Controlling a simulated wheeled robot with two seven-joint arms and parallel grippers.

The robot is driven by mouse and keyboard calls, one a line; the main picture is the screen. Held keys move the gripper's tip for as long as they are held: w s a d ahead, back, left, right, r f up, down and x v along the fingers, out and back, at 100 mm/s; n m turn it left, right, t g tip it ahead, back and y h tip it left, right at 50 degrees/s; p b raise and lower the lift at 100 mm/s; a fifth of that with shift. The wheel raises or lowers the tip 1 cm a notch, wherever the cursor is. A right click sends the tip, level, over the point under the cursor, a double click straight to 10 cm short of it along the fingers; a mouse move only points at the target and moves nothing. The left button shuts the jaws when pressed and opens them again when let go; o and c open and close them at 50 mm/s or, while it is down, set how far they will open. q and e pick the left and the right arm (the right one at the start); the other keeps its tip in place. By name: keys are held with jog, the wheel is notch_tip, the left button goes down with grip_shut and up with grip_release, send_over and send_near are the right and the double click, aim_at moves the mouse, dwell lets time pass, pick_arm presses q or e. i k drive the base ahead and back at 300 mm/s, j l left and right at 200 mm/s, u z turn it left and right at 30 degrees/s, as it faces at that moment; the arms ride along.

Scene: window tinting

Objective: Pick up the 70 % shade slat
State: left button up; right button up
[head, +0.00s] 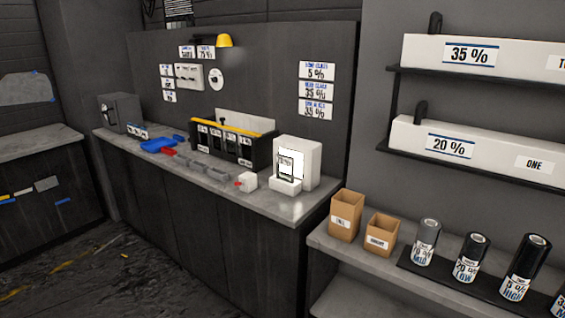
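A dark rack (250,153) with a yellow top edge stands on the grey counter. Several dark upright pieces with small white labels sit in its front. They look like shade slats, but the labels are too small to read, so I cannot tell which is 70 %. A white device (311,157) with a bright framed panel stands at the right of the rack. Neither of my grippers shows in the head view.
Small grey blocks (215,172), a blue tray (158,145) and a grey box (120,112) sit along the counter (282,208). At right, two cardboard boxes (345,212) and several labelled rolls (426,240) stand on a shelf.

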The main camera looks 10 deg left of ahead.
aim_at(285, 164)
jog(key=u, duration=0.5)
jog(key=i+l+u, duration=0.2)
jog(key=i+u, duration=0.25)
jog(key=i+l+u, duration=0.45)
jog(key=i+l, duration=0.65)
jog(key=i+j+u, duration=0.05)
jog(key=i, duration=0.05)
